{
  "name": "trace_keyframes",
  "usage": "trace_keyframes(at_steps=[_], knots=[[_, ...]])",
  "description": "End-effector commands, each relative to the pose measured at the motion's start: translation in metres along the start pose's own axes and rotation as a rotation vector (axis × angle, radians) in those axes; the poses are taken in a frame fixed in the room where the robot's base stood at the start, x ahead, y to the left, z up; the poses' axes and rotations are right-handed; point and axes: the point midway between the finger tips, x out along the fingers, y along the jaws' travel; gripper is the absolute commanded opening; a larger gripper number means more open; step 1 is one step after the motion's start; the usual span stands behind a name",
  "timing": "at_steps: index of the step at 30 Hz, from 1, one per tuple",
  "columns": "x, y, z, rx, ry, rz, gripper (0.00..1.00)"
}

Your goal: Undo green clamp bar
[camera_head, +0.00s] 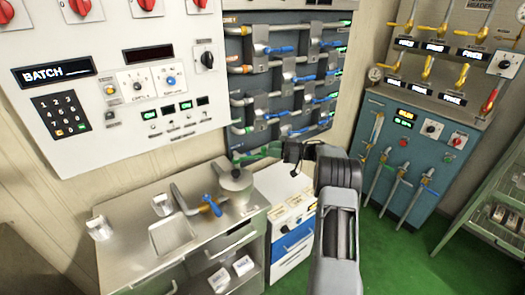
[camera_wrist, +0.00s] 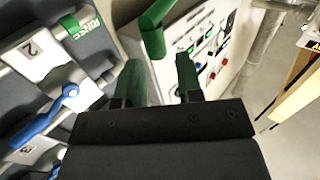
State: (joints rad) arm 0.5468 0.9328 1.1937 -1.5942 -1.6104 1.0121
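In the wrist view, a rounded green bar (camera_wrist: 153,38) stands ahead of my gripper, in line with the gap between its fingers. It looks like the green clamp bar; whether it touches a finger I cannot tell. My gripper (camera_wrist: 160,75) is open, with two green fingers apart and nothing clearly held.
The pot stands on a steel counter (camera_head: 145,210) with a blue-handled tap (camera_head: 210,205). A panel of pipes with blue levers (camera_head: 280,50) is close behind my gripper. A white cabinet (camera_head: 290,215) is below.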

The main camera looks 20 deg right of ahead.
Motion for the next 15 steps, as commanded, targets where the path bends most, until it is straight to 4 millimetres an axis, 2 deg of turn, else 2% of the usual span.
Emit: trace_keyframes(at_steps=[1,6,15], knots=[[-0.012,0.001,0.002,-0.001,-0.001,0.003,0.34],[-0.043,0.0,0.001,-0.002,0.0,0.001,0.34],[-0.075,0.0,0.0,-0.002,0.0,-0.001,0.34]])
